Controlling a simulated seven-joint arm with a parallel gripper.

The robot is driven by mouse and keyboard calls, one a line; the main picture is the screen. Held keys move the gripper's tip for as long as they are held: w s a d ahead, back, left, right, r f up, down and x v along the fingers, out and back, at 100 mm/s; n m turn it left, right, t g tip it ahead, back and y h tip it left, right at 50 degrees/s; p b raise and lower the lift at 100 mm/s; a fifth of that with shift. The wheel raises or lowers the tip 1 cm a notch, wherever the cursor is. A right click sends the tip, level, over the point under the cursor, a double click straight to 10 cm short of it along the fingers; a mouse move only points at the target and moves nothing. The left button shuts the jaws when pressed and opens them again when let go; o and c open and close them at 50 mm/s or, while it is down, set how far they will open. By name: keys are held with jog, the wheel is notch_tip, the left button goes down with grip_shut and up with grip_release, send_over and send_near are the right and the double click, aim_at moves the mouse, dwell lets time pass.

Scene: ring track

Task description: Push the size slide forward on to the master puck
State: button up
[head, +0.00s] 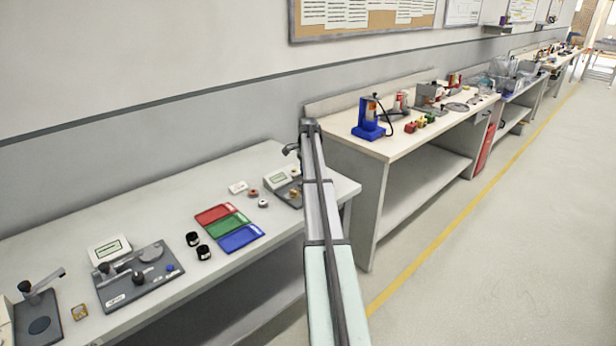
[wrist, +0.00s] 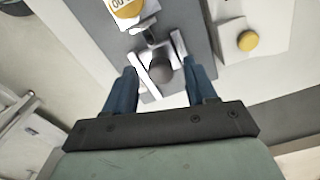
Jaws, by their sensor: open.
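In the wrist view my gripper (wrist: 160,68) is open. Its two blue fingers stand on either side of a dark round knob (wrist: 159,72) on the metal size slide (wrist: 150,80); I cannot tell whether they touch it. The slide sits on a grey base plate (wrist: 187,14). Beyond it, at the top edge, is a yellow and white round piece with printed figures, likely the master puck (wrist: 127,8), partly cut off. A gap with a metal part lies between them. In the head view my arm partly covers this station, and the fingers are hidden.
A white block with a yellow button (wrist: 246,40) is right of the plate in the wrist view. In the head view a display box (head: 279,178) stands at this station; red, green (head: 228,226) and blue trays and small pucks (head: 263,203) lie to its left.

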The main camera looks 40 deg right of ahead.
jog(key=shift+f, duration=0.3)
grip_shut()
dwell(0.5)
jog(key=shift+a, duration=0.1)
